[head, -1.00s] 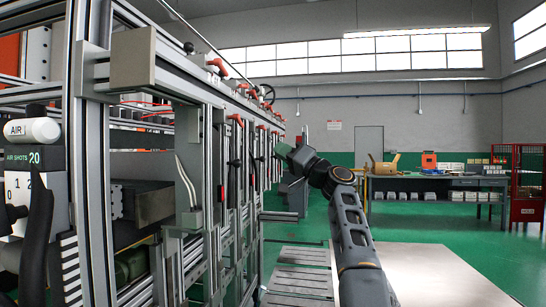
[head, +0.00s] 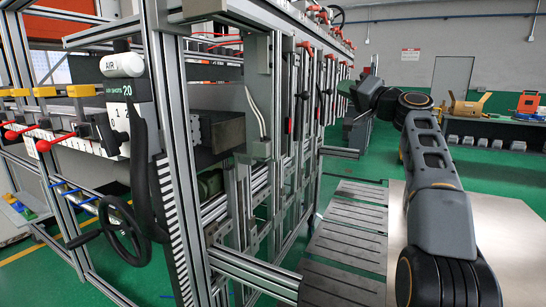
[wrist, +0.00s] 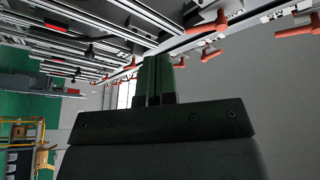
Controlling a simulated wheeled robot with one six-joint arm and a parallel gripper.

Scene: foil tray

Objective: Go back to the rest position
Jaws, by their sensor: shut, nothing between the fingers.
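My gripper (wrist: 154,78) is shut and empty in the wrist view, its two dark green fingers side by side beyond the black gripper body. In the head view my gripper (head: 346,87) is small and dark at the far end of my arm. The arm reaches forward from the lower right, and the gripper points left toward the metal-framed machine (head: 180,150). At this angle the gripper overlaps the machine's far end in the picture. I cannot tell the gap between them.
The machine fills the left side, with red handles, yellow blocks (head: 84,91) and a black handwheel (head: 125,230). Grey slatted plates (head: 345,240) lie beside it. Green floor (head: 390,165) is open between.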

